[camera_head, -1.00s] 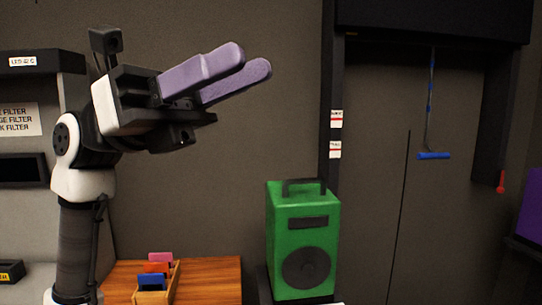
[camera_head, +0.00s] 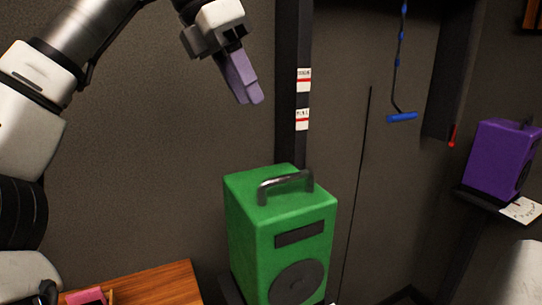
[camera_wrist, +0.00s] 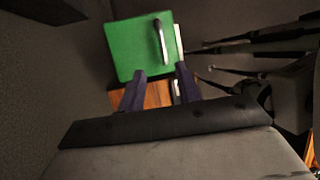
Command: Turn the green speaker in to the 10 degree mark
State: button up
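The green speaker (camera_head: 270,225) stands upright at the lower middle of the head view, with a dark handle (camera_head: 286,186) on top and a round dark cone on its front. In the wrist view I see the top of the green speaker (camera_wrist: 142,45) beyond my fingers, its handle (camera_wrist: 162,42) near the right side. My gripper (camera_head: 250,95) points down above the speaker, apart from it. In the wrist view the fingers of my gripper (camera_wrist: 160,82) are spread with nothing between them. The 10 degree mark cannot be made out.
A wooden surface (camera_head: 150,288) with a pink card (camera_head: 87,296) lies at the lower left. A purple speaker (camera_head: 502,160) stands on a dark stand at the right, with a white marked sheet (camera_head: 522,210) beside it. A blue handle (camera_head: 402,117) hangs from a cord at the back.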

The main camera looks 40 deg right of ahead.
jog(key=b+x, duration=0.3)
jog(key=x, duration=1)
jog(key=shift+s+f, duration=0.2)
jog(key=shift+s, duration=0.05)
grip_shut()
